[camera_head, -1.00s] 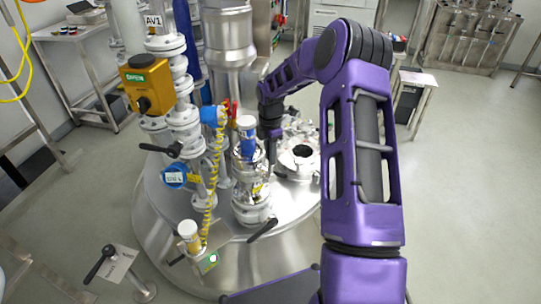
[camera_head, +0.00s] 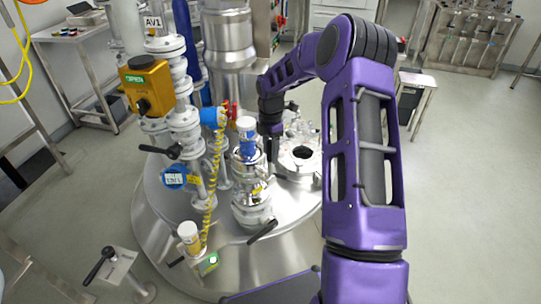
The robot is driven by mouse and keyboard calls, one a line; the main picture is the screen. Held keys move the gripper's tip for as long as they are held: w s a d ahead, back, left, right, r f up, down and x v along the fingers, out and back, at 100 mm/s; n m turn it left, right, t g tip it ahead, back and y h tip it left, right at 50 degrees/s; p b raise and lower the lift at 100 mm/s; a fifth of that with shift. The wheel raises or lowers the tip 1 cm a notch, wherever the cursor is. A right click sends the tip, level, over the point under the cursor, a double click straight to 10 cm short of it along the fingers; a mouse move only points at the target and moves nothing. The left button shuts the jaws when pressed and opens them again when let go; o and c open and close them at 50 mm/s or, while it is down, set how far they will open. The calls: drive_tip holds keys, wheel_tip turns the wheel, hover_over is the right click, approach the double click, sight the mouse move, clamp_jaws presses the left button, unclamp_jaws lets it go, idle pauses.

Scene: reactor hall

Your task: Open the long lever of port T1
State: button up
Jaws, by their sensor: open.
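I cannot read a T1 label on any port, so I cannot tell which lever belongs to it. One black lever (camera_head: 263,231) sticks out low on the white-flanged port (camera_head: 252,212) in the middle of the steel vessel lid. Another black lever (camera_head: 160,150) sticks out from the valve column at left. My gripper (camera_head: 272,153) points down at the far side of the blue-and-white capped fitting (camera_head: 247,138) on the middle port. Its fingers are small and dark here, open, with nothing seen between them. It is well above and behind the low front lever.
An orange valve box (camera_head: 147,87) stands on the left column. A yellow coiled hose (camera_head: 212,185) hangs beside the middle port. A separate black-handled stand (camera_head: 100,265) is at the front left.

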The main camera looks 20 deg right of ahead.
wheel_tip(320, 180, up, 16)
drive_tip(key=shift+f, duration=0.25)
drive_tip(key=shift+d, duration=0.1)
